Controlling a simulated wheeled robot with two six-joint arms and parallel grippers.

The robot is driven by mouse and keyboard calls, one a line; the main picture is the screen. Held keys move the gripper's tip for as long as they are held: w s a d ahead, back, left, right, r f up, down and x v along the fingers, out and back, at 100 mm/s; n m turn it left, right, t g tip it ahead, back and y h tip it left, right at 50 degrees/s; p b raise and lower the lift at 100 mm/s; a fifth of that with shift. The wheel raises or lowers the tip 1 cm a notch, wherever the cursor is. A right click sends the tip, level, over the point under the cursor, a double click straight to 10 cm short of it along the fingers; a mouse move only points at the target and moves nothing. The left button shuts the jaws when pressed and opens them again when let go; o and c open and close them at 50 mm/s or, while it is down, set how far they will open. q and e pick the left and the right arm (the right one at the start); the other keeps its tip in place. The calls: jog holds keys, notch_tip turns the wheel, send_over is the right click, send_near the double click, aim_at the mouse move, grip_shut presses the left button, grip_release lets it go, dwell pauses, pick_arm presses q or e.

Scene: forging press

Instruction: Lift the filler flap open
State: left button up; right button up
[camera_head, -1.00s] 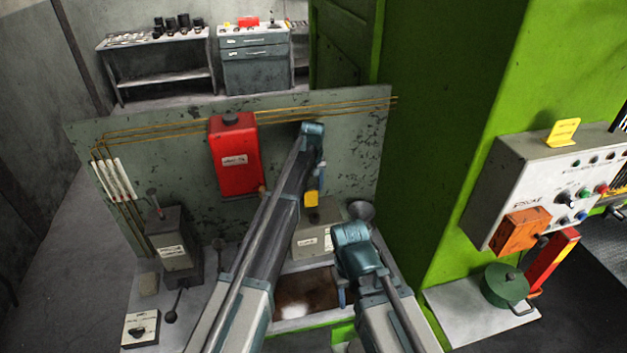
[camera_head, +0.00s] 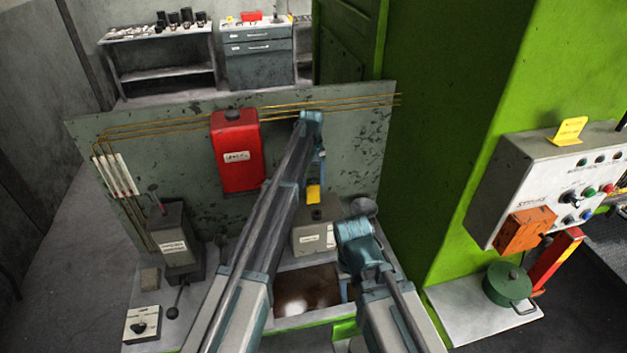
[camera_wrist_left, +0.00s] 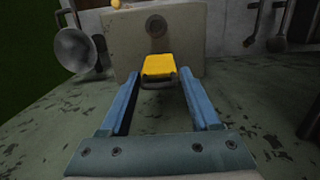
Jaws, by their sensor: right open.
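A yellow flap (camera_head: 313,194) shows at the grey box (camera_head: 314,238) at the foot of the back panel. In the left wrist view the yellow flap (camera_wrist_left: 159,65) is between my left fingertips, with a dark bar under its near edge. My left gripper (camera_wrist_left: 160,74) is open, one blue finger on each side of the flap, with narrow gaps showing. In the head view the left fingers are largely hidden behind the wrist. My right gripper (camera_head: 345,291) is open, low in front of the grey box; its wrist hides most of the fingers.
A red tank (camera_head: 237,155) hangs on the panel left of my left arm. A metal funnel (camera_head: 363,207) is beside the grey box. A brown-filled tray (camera_head: 305,292) lies below. A green press column (camera_head: 440,150) bounds the right.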

pick_arm(q)
jog(key=shift+o, duration=0.7)
jog(key=shift+a, duration=0.35)
jog(key=shift+d, duration=0.15)
jog(key=shift+r, duration=0.1)
jog(key=shift+d+r+p, duration=0.1)
jog(key=shift+r+p, duration=0.15)
jog(key=shift+p, duration=0.15)
notch_tip(320, 180, up, 7)
jog(key=p, duration=0.6)
jog(key=shift+w+f+p, duration=0.15)
jog(key=shift+w+p, duration=0.1)
jog(key=shift+p, duration=0.1)
